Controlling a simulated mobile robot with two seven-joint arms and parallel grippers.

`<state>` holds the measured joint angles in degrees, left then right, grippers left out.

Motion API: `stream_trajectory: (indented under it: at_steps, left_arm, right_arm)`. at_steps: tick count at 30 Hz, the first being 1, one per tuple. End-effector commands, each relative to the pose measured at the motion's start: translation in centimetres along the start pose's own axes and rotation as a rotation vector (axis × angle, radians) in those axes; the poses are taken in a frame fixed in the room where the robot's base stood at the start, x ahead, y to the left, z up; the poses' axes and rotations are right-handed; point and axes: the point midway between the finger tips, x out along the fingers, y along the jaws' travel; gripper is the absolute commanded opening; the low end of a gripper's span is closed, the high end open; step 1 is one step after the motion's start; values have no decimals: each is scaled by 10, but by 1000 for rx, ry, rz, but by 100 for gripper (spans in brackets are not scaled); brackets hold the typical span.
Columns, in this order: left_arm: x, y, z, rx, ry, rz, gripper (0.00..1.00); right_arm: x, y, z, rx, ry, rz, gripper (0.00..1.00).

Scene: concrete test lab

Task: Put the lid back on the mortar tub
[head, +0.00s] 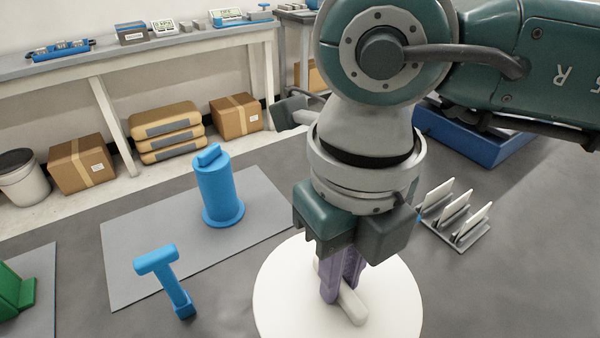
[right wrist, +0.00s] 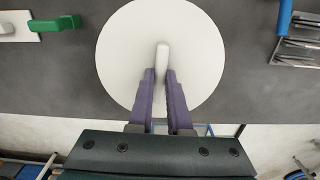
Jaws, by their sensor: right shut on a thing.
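The lid is a round white disc (head: 285,300) with a raised white bar handle (head: 352,306), low in the middle of the head view. It also shows in the right wrist view as a disc (right wrist: 125,60) with the handle (right wrist: 162,56) at its middle. My right gripper (head: 342,290) is shut on the handle, its purple fingers on either side of the bar. No tub wall shows below the disc, so I cannot tell whether the lid is held up or rests on something. My left gripper is in neither view.
A blue cylinder (head: 216,190) stands on a grey mat (head: 130,235), with a blue T-shaped thing (head: 172,280) near the mat's front edge. A green thing (head: 15,290) is at far left. A rack with white plates (head: 455,215) stands to the right. A workbench (head: 150,58) runs behind.

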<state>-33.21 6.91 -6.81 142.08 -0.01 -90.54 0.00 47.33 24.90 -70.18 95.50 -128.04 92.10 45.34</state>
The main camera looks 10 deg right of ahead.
Motion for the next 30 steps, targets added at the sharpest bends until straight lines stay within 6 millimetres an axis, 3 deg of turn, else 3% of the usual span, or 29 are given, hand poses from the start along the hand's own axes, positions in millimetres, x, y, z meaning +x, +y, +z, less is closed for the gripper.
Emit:
stream_trajectory:
  at_steps: [1,6,11,20,30]
  left_arm:
    - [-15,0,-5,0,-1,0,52]
    - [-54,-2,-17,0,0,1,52]
    - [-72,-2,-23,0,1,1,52]
    - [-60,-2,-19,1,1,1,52]
    - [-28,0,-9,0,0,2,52]
  right_arm:
    - [-12,2,0,40,0,5,0]
    - [-35,3,1,271,-1,8,0]
    - [-42,2,-1,437,3,3,0]
    - [-25,0,-1,485,3,-1,0]
    - [10,0,-2,483,3,-2,0]
